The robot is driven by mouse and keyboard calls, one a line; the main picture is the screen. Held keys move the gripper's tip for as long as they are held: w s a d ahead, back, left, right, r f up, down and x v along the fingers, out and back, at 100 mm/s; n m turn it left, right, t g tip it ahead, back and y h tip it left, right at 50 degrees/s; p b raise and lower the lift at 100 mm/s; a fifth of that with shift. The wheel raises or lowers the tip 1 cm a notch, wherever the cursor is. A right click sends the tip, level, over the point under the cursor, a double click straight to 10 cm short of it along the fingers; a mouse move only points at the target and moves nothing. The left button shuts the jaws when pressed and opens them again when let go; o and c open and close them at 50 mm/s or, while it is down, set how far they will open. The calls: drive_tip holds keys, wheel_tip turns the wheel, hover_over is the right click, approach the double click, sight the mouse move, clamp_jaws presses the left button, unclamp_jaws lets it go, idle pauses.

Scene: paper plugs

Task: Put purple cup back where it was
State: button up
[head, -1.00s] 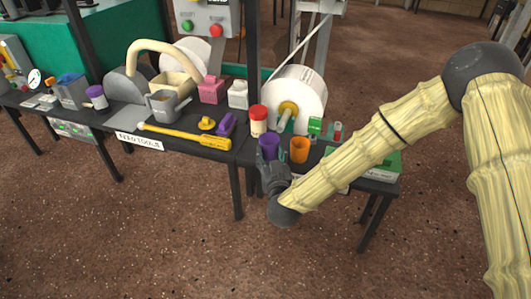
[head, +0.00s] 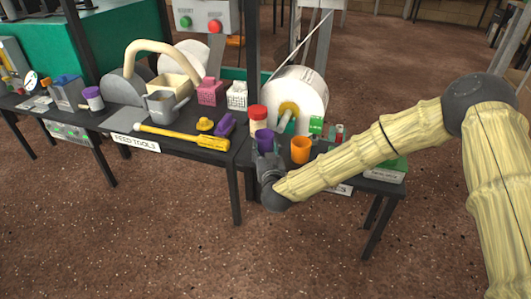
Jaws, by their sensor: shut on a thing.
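The purple cup (head: 265,139) is upright at the left part of the right-hand black table, just in front of the red-lidded jar. My gripper (head: 267,160) is at the cup from the front side and shut on it. The gripper's dark fingers cover the lower part of the cup, so I cannot tell whether its base touches the table. An orange cup (head: 300,150) stands upright a short way to the right of the purple cup, apart from it.
A red-lidded jar (head: 258,119) stands close behind the purple cup. A large white roll (head: 302,95) is behind. A purple block (head: 225,125) and a yellow tool (head: 180,134) lie to the left. A green-topped box (head: 385,172) is at the right end.

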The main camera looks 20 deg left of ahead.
drive_tip(key=shift+r, duration=0.15)
drive_tip(key=o, duration=1)
drive_tip(key=shift+o, duration=0.2)
drive_tip(key=shift+s, duration=0.15)
drive_tip(key=p+v, duration=0.4)
drive_tip(key=v, duration=0.7)
drive_tip(key=shift+s+d, duration=0.25)
drive_tip(key=shift+s, duration=0.1)
